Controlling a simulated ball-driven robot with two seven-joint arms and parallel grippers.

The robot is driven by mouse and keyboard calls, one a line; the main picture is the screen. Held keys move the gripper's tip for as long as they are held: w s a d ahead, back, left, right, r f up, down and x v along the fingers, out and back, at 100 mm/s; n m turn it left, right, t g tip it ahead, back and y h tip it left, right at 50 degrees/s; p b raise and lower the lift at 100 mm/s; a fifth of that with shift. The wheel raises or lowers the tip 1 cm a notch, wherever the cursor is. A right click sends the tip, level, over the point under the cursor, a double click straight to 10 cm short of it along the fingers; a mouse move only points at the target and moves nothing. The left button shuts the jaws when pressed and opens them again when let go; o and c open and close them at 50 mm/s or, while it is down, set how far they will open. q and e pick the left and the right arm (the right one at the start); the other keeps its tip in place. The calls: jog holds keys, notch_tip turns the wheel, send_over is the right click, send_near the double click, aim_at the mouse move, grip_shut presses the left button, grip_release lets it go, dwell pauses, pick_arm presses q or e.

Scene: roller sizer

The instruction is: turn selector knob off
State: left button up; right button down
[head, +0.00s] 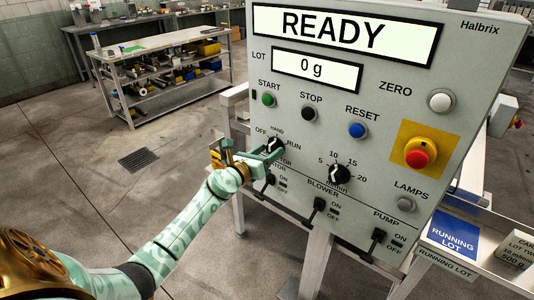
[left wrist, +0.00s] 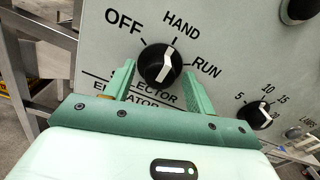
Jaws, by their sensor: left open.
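The selector knob (left wrist: 160,64) is black and round with a white pointer bar, on the grey control panel. OFF, HAND and RUN are printed around it. In the left wrist view the pointer lies up and slightly right, toward HAND. The knob also shows in the head view (head: 275,146), partly behind my gripper. My left gripper (left wrist: 159,72) is open, its green fingers on either side of the knob's lower half. I cannot tell whether they touch it. In the head view the left gripper (head: 257,156) is at the panel's left side. My right gripper is not in view.
Right of the knob is a dial (head: 339,174). Green START (head: 268,99), black STOP (head: 310,114) and blue RESET (head: 357,130) buttons sit above. A red emergency button (head: 420,154) is at right. Toggle switches (head: 319,205) line the bottom. Floor on the left is clear.

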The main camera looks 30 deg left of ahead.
pick_arm(q)
jog(key=c, duration=1)
jog(key=shift+o, duration=0.2)
jog(key=shift+n, duration=0.3)
jog(key=shift+r, duration=0.1)
jog(key=n+p, duration=0.2)
jog(key=n, duration=0.2)
jog(key=n+p, duration=0.1)
jog(key=n, duration=0.3)
jog(key=shift+a+n, duration=0.1)
jog(key=shift+n, duration=0.2)
jog(key=shift+n+p, duration=0.6)
jog(key=shift+n, duration=1)
